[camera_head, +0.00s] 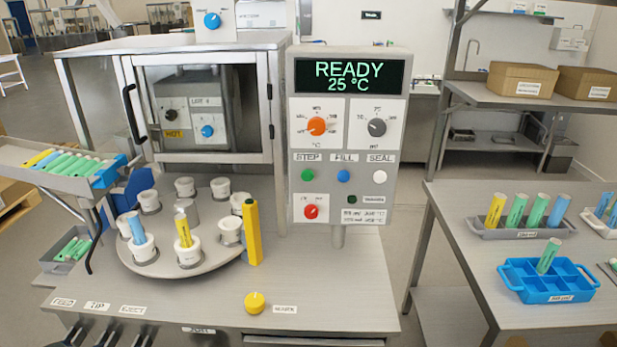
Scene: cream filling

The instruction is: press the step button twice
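The control panel (345,240) stands upright on the steel bench. The green step button (307,175) sits below the label STEP, at the left of a row of three. A blue button (344,176) under FILL and a white button (380,177) under SEAL are to its right. The display (350,76) reads READY and 25 °C. Neither of my grippers is in view, and nothing covers the panel's buttons.
A round turntable (187,266) with several white cups, two holding tubes, stands left of the panel. A yellow post (250,233) rises between them. A yellow knob (254,302) is at the bench front. A blue rack (550,280) is on the right table.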

